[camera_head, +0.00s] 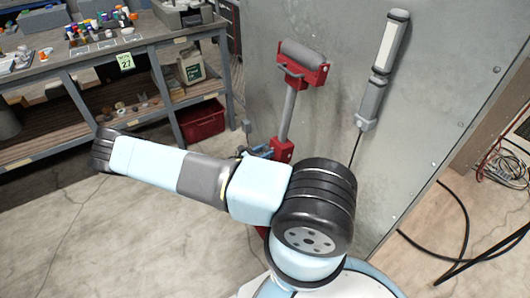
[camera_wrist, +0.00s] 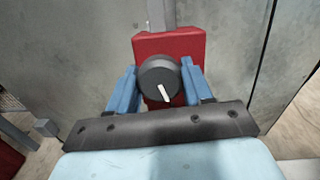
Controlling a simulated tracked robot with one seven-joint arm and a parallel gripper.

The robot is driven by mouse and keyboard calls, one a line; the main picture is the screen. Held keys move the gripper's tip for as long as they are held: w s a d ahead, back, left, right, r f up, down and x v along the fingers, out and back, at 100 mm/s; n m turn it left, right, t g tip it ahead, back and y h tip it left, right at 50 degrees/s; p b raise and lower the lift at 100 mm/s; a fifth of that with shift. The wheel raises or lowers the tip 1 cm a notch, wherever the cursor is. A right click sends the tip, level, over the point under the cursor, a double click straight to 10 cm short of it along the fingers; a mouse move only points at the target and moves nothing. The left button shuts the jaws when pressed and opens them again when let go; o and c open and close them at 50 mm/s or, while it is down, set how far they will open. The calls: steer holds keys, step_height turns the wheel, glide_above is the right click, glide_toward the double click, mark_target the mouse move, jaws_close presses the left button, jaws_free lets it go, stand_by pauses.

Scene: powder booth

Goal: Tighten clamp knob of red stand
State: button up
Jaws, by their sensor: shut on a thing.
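The red stand (camera_head: 303,70) stands against the grey booth wall, with a grey roller on its red head and a grey post down to a red clamp block (camera_head: 282,150). In the wrist view the red block (camera_wrist: 168,45) fills the middle. The round black clamp knob (camera_wrist: 158,80) with a white pointer mark faces the camera. My gripper's blue fingers (camera_wrist: 158,88) are on the left and right of the knob, shut on it. In the head view my arm hides most of the gripper and the stand's lower part; the knob cannot be made out there.
A workbench (camera_head: 150,38) with several bottles and a tag stands at the left. A red crate (camera_head: 201,120) is under its right end. A grey and white wand (camera_head: 384,70) hangs on the booth wall (camera_head: 450,80). Black cables (camera_head: 465,225) lie at the right.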

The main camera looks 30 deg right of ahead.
steer(key=shift+a+f+m, duration=0.1)
steer(key=shift+a+m, duration=0.15)
steer(key=shift+m, duration=0.05)
steer(key=m+g, duration=0.1)
steer(key=m, duration=0.4)
steer(key=shift+w, duration=0.1)
steer(key=m, duration=0.3)
steer(key=m+g, duration=0.1)
steer(key=m, duration=0.2)
steer(key=shift+f+g+y, duration=0.1)
steer(key=shift+g+y, duration=0.2)
steer(key=m, duration=0.5)
steer(key=shift+y, duration=0.3)
steer(key=shift+m+y, duration=0.5)
steer(key=shift+m, duration=2.1)
steer(key=o, duration=0.8)
steer(key=shift+o, duration=1.1)
steer(key=shift+d, duration=0.1)
